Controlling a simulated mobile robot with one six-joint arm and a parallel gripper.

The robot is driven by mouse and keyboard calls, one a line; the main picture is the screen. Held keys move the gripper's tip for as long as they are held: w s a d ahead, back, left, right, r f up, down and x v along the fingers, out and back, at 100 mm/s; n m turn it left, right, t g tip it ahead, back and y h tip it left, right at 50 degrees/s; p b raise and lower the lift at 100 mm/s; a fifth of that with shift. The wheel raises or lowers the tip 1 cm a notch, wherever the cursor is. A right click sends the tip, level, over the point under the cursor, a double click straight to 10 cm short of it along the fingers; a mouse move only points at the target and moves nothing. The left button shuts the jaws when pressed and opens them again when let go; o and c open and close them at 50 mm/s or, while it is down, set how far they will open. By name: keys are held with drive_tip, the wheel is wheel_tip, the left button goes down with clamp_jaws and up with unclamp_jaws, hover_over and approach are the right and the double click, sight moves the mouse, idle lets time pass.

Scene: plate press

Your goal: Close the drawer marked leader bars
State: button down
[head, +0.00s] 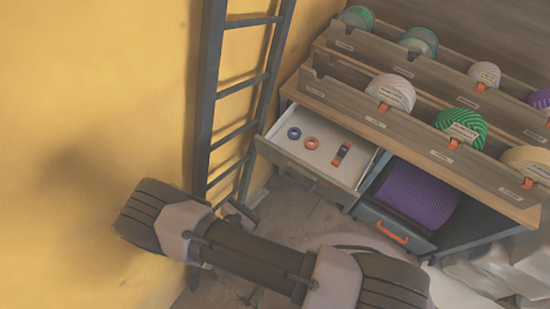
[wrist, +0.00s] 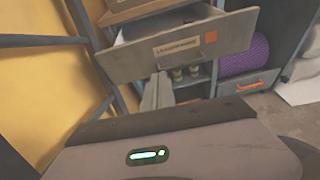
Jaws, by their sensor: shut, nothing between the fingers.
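The drawer (head: 309,171) stands pulled out of the wooden cabinet at its upper left. Inside it lie a blue ring, an orange ring and a small dark and orange item. In the wrist view its grey front (wrist: 225,47) carries a pale label, too blurred to read surely, and an orange square. My gripper (wrist: 158,82) is shut and empty, with its tips at or just in front of the lower part of the drawer front; contact cannot be told. In the head view my arm crosses the lower left and the fingertips are hard to make out.
A dark ladder (head: 212,100) leans by the yellow wall, close left of the drawer. Below right, a bin with an orange handle (head: 392,232) holds a purple roll (head: 418,193). Racks of rolls stand on the cabinet top (head: 500,203). White bags (head: 500,268) lie at lower right.

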drive_tip(key=f, duration=0.2)
drive_tip(key=b, duration=0.3)
approach(289, 165)
drive_tip(key=shift+n, duration=0.4)
drive_tip(key=x, duration=0.5)
drive_tip(key=shift+d+f, duration=0.1)
drive_tip(key=shift+f, duration=0.3)
drive_tip(key=shift+w+d+r, duration=0.1)
drive_tip(key=shift+w+d, duration=0.3)
drive_tip(key=shift+w, duration=0.15)
